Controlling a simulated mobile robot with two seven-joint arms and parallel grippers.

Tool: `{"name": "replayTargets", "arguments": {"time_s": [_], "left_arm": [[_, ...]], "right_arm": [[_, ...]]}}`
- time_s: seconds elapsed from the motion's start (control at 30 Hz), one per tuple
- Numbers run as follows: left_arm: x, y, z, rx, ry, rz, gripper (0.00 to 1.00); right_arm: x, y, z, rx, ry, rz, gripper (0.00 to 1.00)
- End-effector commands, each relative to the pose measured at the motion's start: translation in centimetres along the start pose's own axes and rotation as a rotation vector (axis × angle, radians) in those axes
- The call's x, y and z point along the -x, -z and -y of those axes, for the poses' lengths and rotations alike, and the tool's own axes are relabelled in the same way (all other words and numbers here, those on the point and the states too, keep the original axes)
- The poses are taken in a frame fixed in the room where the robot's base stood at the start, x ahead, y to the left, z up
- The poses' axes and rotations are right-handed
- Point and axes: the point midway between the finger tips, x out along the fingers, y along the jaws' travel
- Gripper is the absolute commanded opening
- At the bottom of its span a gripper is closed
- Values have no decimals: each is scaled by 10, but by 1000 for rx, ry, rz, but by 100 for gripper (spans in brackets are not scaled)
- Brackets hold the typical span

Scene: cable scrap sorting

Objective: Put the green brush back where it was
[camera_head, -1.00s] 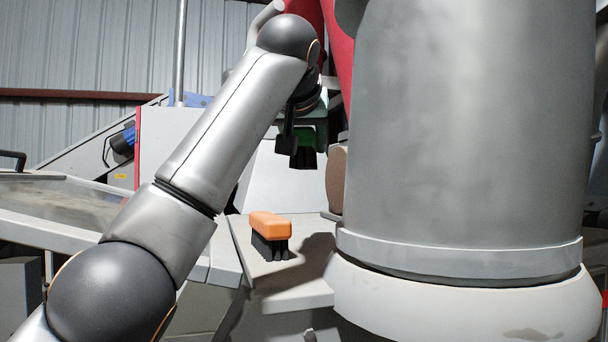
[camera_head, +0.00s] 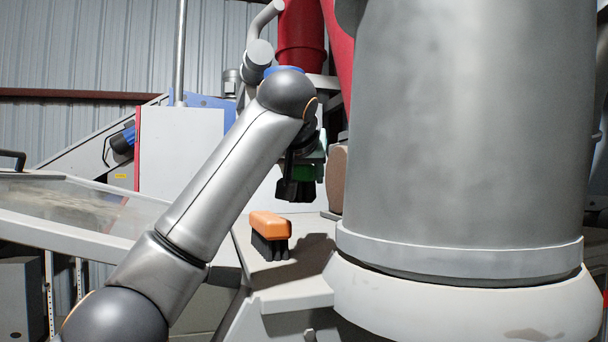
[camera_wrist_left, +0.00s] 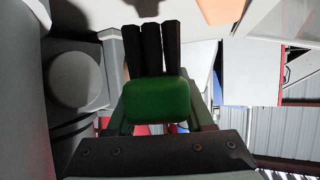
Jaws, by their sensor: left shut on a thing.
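My left gripper (camera_head: 297,188) is shut on the green brush (camera_head: 308,173) and holds it above the pale table (camera_head: 300,285). The brush is partly hidden by the gripper in the head view. In the left wrist view the brush's green block (camera_wrist_left: 158,101) sits between the fingers, with its black bristles (camera_wrist_left: 150,48) pointing to the top of the picture. An orange brush (camera_head: 270,226) stands on the table with its black bristles down, below and slightly left of the held brush. My right gripper is in neither view.
A brown rounded object (camera_head: 337,178) stands at the back right of the table. A white panel (camera_head: 180,150) with a red edge stands behind on the left. The table around the orange brush looks clear, with shadow on its right.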

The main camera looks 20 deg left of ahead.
Motion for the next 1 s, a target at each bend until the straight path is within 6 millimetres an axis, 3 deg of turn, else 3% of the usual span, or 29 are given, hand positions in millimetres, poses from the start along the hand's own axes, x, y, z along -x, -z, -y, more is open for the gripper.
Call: {"name": "replayTargets", "arguments": {"time_s": [0.47, 0.5, 0.77, 1.0], "left_arm": [[-4, -10, 0, 0, -1, -2, 0], [-4, -11, 0, -1, -1, 0, 54], [-4, -11, 0, 0, 0, 0, 82], [-4, -10, 0, 0, 0, 0, 82]], "right_arm": [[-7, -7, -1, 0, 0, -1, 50], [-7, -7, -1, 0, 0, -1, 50], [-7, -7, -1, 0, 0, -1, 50], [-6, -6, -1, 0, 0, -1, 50]]}}
